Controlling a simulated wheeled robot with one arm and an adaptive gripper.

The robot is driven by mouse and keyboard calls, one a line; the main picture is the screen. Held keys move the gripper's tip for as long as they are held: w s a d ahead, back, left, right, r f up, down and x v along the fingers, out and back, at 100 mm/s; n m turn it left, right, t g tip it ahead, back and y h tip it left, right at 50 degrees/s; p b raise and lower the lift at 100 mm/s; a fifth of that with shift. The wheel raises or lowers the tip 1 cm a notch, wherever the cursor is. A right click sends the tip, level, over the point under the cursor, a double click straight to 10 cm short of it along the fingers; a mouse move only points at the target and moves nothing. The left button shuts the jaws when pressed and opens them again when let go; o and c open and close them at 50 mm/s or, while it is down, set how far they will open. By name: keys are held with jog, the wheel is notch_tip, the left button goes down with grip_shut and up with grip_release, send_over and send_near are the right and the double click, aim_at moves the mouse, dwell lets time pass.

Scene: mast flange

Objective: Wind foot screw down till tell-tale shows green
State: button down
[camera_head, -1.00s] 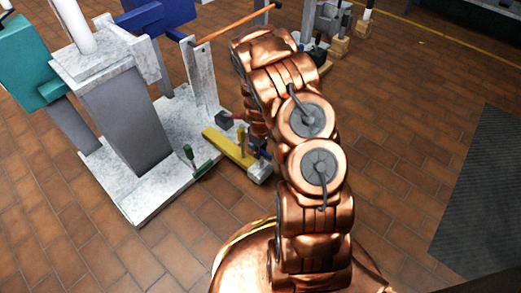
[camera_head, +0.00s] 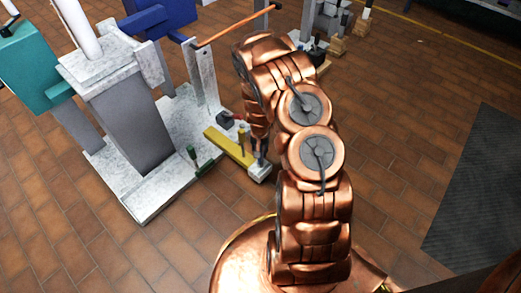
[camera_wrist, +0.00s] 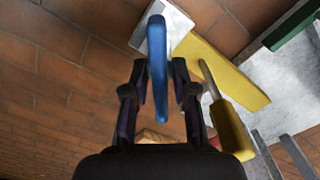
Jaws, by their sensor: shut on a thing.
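A blue bar (camera_wrist: 157,50), which looks like the handle of the foot screw, stands between the two fingers of my gripper (camera_wrist: 160,80) in the wrist view. My gripper is shut on it. A white block (camera_wrist: 168,28) lies behind the bar, at the end of a yellow beam (camera_wrist: 222,72). In the head view my gripper (camera_head: 259,150) points down at the white block (camera_head: 260,171) at the near end of the yellow beam (camera_head: 229,147). The screw's thread is hidden. I cannot make out a tell-tale or its colour for certain.
A yellow upright handle (camera_wrist: 227,118) stands close beside my gripper. A green-handled piece (camera_head: 197,163) sits on the edge of the pale base plate (camera_head: 150,200). An orange bar (camera_head: 235,25) runs above, behind my arm.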

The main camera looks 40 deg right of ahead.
jog(key=c, duration=1.1)
grip_release()
jog(key=shift+m, duration=0.3)
jog(key=shift+r, duration=0.1)
jog(key=shift+r+p, duration=0.95)
jog(key=shift+r, duration=1.45)
jog(key=shift+r, duration=0.35)
jog(key=s+a+r+n+p, duration=0.1)
jog(key=s+a+r+p, duration=0.4)
jog(key=r, duration=0.9)
jog(key=a+r+n+p, duration=0.1)
jog(key=a+r+p, duration=0.2)
jog(key=r+p, duration=0.75)
jog(key=s+a+r+n+p, duration=0.2)
jog(key=s+a+r+p, duration=0.15)
jog(key=r, duration=1.45)
jog(key=s+a+r+n+p, duration=0.1)
jog(key=s+a+r+p, duration=0.2)
jog(key=s+r+p, duration=0.2)
jog(key=s+a+r+n+g+p, duration=0.1)
jog(key=s+a+r+n+p, duration=0.1)
jog(key=s+r+p, duration=0.3)
jog(key=s+a+r+n+p, duration=0.1)
jog(key=s+a+r+p, duration=0.3)
jog(key=s+r, duration=0.8)
notch_tip(320, 180, up, 7)
jog(key=shift+a+r+g+p, duration=0.15)
jog(key=shift+g+p, duration=0.25)
jog(key=shift+p, duration=0.65)
